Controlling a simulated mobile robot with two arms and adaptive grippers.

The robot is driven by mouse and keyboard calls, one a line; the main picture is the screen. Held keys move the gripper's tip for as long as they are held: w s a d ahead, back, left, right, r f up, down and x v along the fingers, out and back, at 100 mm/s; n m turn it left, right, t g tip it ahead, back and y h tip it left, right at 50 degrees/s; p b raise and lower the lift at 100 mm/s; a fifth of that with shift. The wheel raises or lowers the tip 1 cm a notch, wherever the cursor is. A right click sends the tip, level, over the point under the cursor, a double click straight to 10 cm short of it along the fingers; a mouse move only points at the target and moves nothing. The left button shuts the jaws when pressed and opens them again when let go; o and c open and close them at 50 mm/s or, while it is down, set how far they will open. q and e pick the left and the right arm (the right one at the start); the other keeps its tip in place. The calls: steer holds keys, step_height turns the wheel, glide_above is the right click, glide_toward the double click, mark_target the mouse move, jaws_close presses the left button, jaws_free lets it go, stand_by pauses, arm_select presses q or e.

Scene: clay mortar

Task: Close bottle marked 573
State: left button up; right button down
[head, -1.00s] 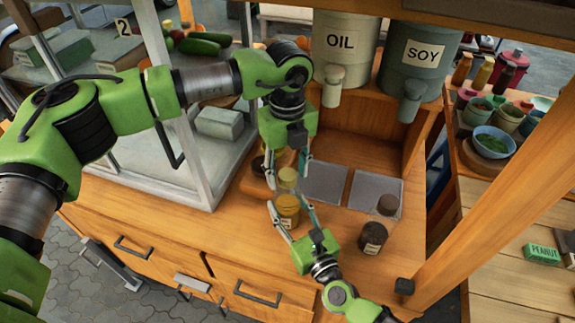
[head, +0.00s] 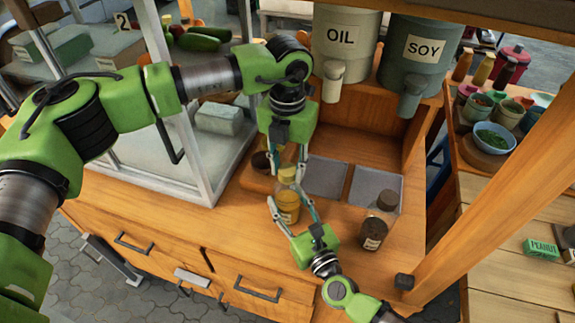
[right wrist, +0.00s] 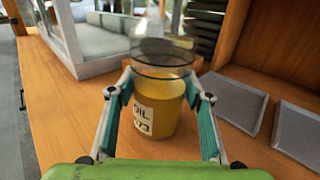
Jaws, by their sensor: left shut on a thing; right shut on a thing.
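The bottle (head: 287,211) is clear with yellow contents and stands on the wooden counter. In the right wrist view the bottle (right wrist: 163,105) has a label reading OIL and partly "73". My right gripper (right wrist: 158,82) has its fingers on both sides of it and is shut on it; in the head view the right gripper (head: 289,197) comes from below right. My left gripper (head: 288,169) points down from above, shut on the yellow cap (head: 288,173) over the bottle's mouth. I cannot tell whether the cap is seated.
A dark bottle (head: 373,234) stands to the right, with a dark cap (head: 387,199) above it in the picture. Grey trays (head: 325,176) lie behind. OIL (head: 341,40) and SOY (head: 424,48) dispensers stand at the back. A glass case (head: 190,165) is on the left.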

arm_select(q)
steer(key=m, duration=1.4)
steer(key=o, duration=1.2)
steer(key=shift+o, duration=0.2)
steer(key=shift+r, duration=2.25)
steer(key=shift+c, duration=0.4)
